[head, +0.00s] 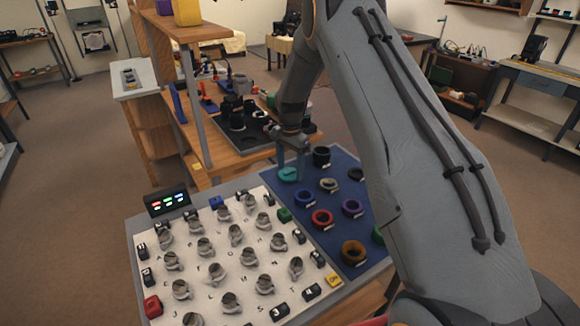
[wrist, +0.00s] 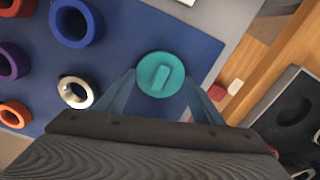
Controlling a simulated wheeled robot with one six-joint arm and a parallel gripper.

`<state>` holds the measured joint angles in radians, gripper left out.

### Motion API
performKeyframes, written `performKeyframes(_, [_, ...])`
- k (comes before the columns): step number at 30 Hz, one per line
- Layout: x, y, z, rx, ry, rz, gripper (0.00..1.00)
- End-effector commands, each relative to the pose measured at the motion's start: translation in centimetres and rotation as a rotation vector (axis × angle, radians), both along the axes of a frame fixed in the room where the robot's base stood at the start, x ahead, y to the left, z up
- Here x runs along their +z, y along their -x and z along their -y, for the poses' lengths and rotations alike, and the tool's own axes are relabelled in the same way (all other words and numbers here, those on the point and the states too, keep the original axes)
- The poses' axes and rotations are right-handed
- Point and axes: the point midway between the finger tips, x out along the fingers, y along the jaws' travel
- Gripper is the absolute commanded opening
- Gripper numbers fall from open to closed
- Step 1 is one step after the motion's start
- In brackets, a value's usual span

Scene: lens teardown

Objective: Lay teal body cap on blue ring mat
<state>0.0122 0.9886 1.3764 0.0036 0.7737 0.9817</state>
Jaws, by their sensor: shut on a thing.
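The teal body cap (head: 288,174) is a round disc at the far left corner of the blue mat (head: 328,240). In the wrist view the cap (wrist: 160,74) shows a raised bar across its top and lies over the blue mat (wrist: 120,45), near its edge. My gripper (head: 290,168) points down over that corner, its fingers on both sides of the cap. In the wrist view my gripper (wrist: 160,80) is shut on the cap's rim. I cannot tell whether the cap touches the mat.
Several rings stand on the mat, among them a blue ring (head: 305,198), a red ring (head: 322,219) and a brown ring (head: 354,253). A silver ring (wrist: 76,92) is left of my gripper. A white board (head: 210,250) of grey parts lies left; a dark tray (head: 235,135) stands behind.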

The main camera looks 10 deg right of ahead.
Motion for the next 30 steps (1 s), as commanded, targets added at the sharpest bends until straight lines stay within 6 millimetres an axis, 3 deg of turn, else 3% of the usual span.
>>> performKeyframes(11, [-0.5, 0.0, 0.0, 0.000, -0.001, 0.001, 0.41])
performKeyframes(12, [-0.5, 0.0, 0.0, 0.000, 0.000, 0.001, 0.65])
performKeyframes(15, [-0.4, 0.0, 0.0, 0.000, -0.001, 0.001, 0.80])
performKeyframes(25, [-0.2, 0.0, 0.0, 0.001, 0.000, 0.001, 0.80])
performKeyframes(30, [1.4, -0.2, 0.0, 0.001, 0.000, 0.005, 0.80])
